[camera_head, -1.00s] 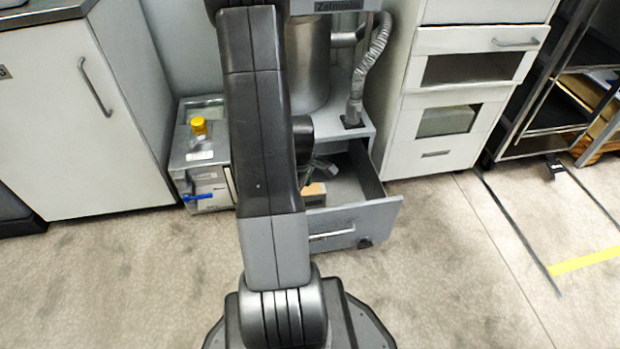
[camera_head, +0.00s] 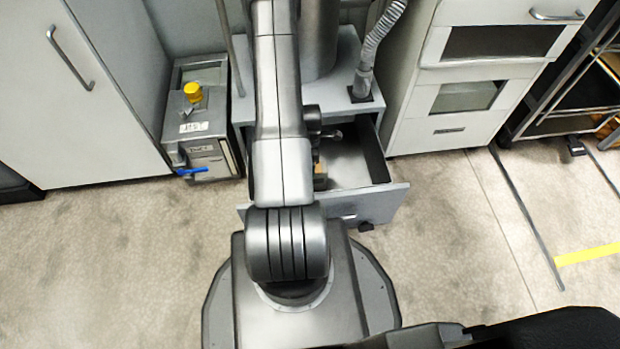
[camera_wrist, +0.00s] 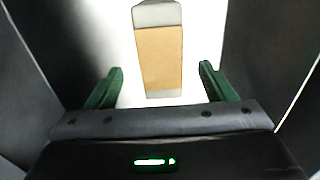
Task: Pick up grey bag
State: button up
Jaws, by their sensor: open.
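The grey bag (camera_wrist: 157,15), a small block with grey ends and a wide tan middle, lies in the open drawer (camera_head: 372,203). In the wrist view it stands upright in the picture, top centre, with its lower end reaching between the fingers. My gripper (camera_wrist: 161,68) is open, its two green fingers apart on either side of the bag's lower part with gaps to both. I cannot tell how far above the bag the fingers are. In the head view my arm hides most of the gripper and bag; a little tan shows beside the arm.
Dark drawer walls rise close on both sides in the wrist view. A grey box with a yellow knob (camera_head: 193,91) stands left of the drawer unit. A white cabinet (camera_head: 455,95) stands right, and a ribbed hose (camera_head: 378,40) comes down above the drawer.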

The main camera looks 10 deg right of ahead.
notch_tip(320, 180, down, 8)
jog(key=b, duration=0.2)
jog(key=shift+r+b, duration=0.2)
jog(key=shift+b, duration=0.1)
jog(key=shift+s+d, duration=0.1)
jog(key=c, duration=1.5)
